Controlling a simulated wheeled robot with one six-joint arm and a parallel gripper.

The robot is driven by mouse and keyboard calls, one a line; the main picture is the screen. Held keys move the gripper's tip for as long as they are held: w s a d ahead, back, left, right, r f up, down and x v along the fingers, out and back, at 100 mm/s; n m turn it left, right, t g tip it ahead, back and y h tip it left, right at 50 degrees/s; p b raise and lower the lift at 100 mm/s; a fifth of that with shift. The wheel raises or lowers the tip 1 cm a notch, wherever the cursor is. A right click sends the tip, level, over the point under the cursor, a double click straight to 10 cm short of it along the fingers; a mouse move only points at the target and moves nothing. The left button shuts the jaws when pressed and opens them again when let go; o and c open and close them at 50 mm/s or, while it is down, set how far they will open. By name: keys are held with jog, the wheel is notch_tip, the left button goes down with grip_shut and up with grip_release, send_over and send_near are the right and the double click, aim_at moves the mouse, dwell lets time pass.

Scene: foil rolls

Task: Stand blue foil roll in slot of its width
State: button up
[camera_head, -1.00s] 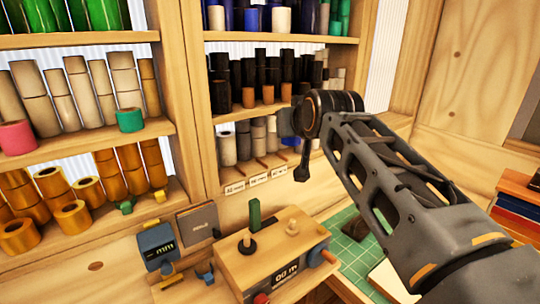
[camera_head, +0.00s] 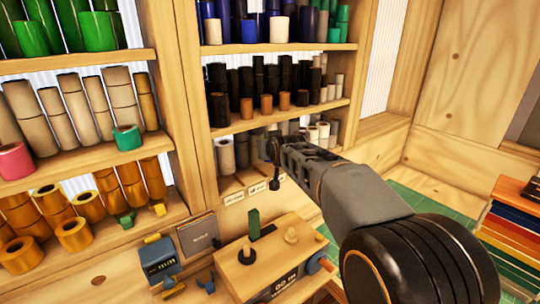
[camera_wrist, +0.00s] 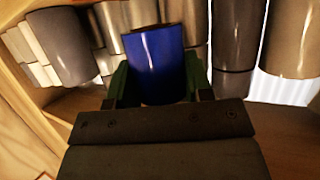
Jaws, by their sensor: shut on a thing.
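The blue foil roll (camera_wrist: 155,62) is between the green-padded fingers of my gripper (camera_wrist: 157,78) in the wrist view, upright in that picture. My gripper is shut on it. In the head view my gripper (camera_head: 268,158) reaches into the low shelf bay of the middle cabinet, and the roll is hidden there by the gripper and arm. The low shelf holds silver and grey rolls (camera_head: 225,155) and has white labels (camera_head: 233,198) on its front edge. I cannot tell which slot faces the roll or whether it touches the shelf.
Silver and grey rolls stand close behind and beside the blue roll in the wrist view (camera_wrist: 237,35). Shelves of black rolls (camera_head: 218,108) are above. A wooden box (camera_head: 262,262) and a blue gauge (camera_head: 160,258) stand below on the bench.

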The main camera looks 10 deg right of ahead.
jog(key=shift+w+f, duration=0.15)
jog(key=shift+f, duration=0.45)
jog(key=shift+w+f, duration=0.15)
jog(key=shift+f, duration=1)
jog(key=shift+f, duration=0.1)
jog(key=o, duration=1)
jog(key=shift+r, duration=0.2)
jog(key=shift+s, duration=0.4)
jog(key=b+v, duration=0.3)
jog(key=v, duration=0.8)
jog(key=s+f+g, duration=0.3)
jog(key=s+f, duration=0.3)
jog(key=s+f+g, duration=0.3)
jog(key=s+f, duration=0.3)
jog(key=s, duration=0.1)
jog(key=s+f+g, duration=0.2)
jog(key=s+f, duration=0.4)
jog(key=s, duration=0.1)
jog(key=shift+f+g, duration=0.15)
jog(key=shift+g, duration=0.25)
